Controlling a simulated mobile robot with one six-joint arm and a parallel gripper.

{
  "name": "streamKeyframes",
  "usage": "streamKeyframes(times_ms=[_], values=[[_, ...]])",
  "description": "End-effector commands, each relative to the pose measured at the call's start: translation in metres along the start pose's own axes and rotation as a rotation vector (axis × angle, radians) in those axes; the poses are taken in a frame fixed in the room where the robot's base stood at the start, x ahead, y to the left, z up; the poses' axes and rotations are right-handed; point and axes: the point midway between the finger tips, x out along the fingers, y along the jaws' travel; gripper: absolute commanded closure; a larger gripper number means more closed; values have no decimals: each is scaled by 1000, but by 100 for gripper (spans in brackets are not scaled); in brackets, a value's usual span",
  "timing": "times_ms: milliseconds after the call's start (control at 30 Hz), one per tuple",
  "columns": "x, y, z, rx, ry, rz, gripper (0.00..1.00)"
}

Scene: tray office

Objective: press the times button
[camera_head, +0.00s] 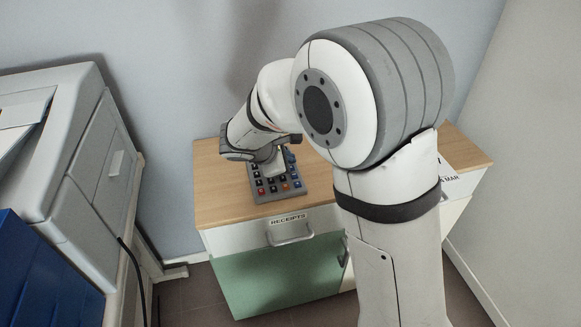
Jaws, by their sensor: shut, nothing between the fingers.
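A dark grey calculator (278,190) with several small buttons lies on the wooden top of a low cabinet. Most of its buttons are dark, and a few are red or blue. The symbols are too small to read, so I cannot tell which one is the times button. My gripper (275,170) is shut and empty, pointing down over the upper part of the calculator. It hides some of the buttons there. I cannot tell whether its tips touch a button.
The cabinet top (222,190) is bare to the left of the calculator. Below is a drawer labelled RECEIPTS (290,232) with a handle. A large grey machine (85,150) and a blue box (30,275) stand at the left. Walls close in behind and at the right.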

Motion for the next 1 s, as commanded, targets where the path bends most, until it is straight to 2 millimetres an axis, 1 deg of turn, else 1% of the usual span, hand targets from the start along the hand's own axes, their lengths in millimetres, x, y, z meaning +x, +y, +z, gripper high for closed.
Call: streamKeyframes(times_ms=[267, 500, 1000], values=[[1, 0, -1, 0, 0, 0, 100], [6, -4, -5, 0, 0, 0, 100], [7, -5, -5, 0, 0, 0, 100]])
